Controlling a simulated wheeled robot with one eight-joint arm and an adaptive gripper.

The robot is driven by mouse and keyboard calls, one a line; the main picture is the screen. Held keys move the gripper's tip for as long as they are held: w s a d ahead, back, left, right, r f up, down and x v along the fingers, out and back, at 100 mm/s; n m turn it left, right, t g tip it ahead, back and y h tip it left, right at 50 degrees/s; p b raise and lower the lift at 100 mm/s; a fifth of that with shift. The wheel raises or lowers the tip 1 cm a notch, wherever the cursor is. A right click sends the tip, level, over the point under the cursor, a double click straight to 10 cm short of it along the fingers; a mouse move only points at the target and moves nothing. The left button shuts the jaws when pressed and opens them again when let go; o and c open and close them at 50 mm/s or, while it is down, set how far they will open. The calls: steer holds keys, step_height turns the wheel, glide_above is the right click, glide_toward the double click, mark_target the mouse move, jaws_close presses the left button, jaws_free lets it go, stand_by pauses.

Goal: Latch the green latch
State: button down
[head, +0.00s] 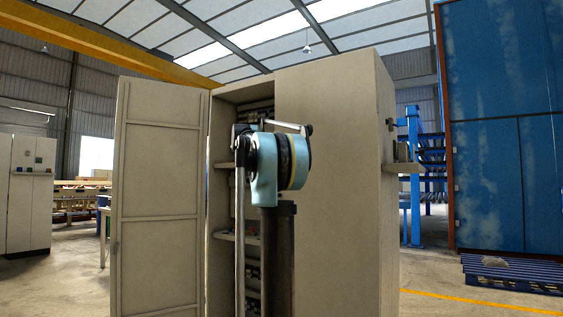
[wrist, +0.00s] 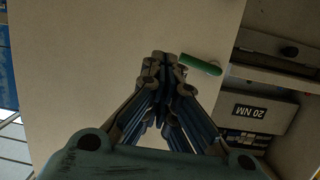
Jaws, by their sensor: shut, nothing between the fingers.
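The green latch (wrist: 200,65) is a short rounded bar on a beige cabinet panel (wrist: 90,50), near the panel's edge in the wrist view. It lies nearly crosswise in the picture, tilted slightly, with its right end towards the open cabinet. My gripper (wrist: 164,62) is shut and empty, its fingertips just left of the latch's left end. I cannot tell whether they touch it. In the head view my arm stands before the cabinet (head: 325,90); the latch and the fingertips cannot be made out there.
The cabinet's door (head: 160,200) stands open at the left in the head view. Shelves show inside the opening. An upside-down "20 NM" label (wrist: 249,111) sits inside in the wrist view. A blue pallet (head: 510,272) lies at the right, with clear floor before it.

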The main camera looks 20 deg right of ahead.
steer(key=w+r+m+t+h, duration=0.1)
steer(key=w+r+t, duration=0.1)
steer(key=w+r, duration=0.6)
steer(key=w+d+f, duration=0.4)
steer(key=w+d, duration=0.3)
steer(key=d, duration=0.1)
steer(key=shift+w+d+f, duration=0.3)
steer(key=shift+d, duration=0.05)
